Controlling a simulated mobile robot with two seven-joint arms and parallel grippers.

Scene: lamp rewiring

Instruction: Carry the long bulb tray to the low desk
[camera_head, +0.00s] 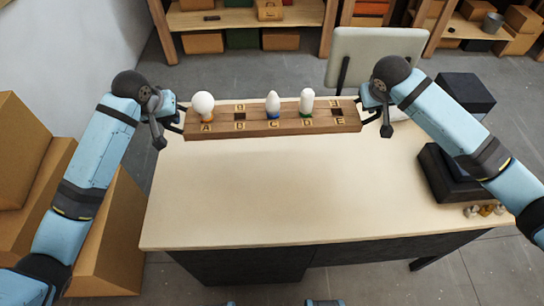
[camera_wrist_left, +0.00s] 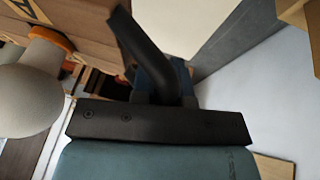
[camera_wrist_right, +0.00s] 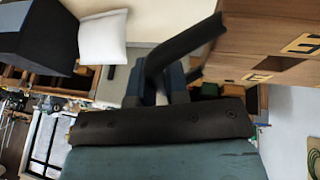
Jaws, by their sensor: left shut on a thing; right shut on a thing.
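The long wooden bulb tray (camera_head: 272,129) is held level between my two grippers, over the far part of the low desk (camera_head: 250,195). I cannot tell how high above the desk it is. A round white bulb (camera_head: 203,104) stands upright near A, a pointed bulb with a blue base (camera_head: 272,104) at C, and a tube bulb with a green base (camera_head: 307,101) at D. My left gripper (camera_head: 179,118) is shut on the tray's left end. My right gripper (camera_head: 366,112) is shut on its right end. The round bulb (camera_wrist_left: 30,90) also shows in the left wrist view.
A black box-like thing (camera_head: 450,175) and several small bulbs (camera_head: 484,210) are at the desk's right edge. A pale chair (camera_head: 375,50) stands behind the desk. Cardboard boxes (camera_head: 110,235) stand at the left. The desk's middle and front are clear.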

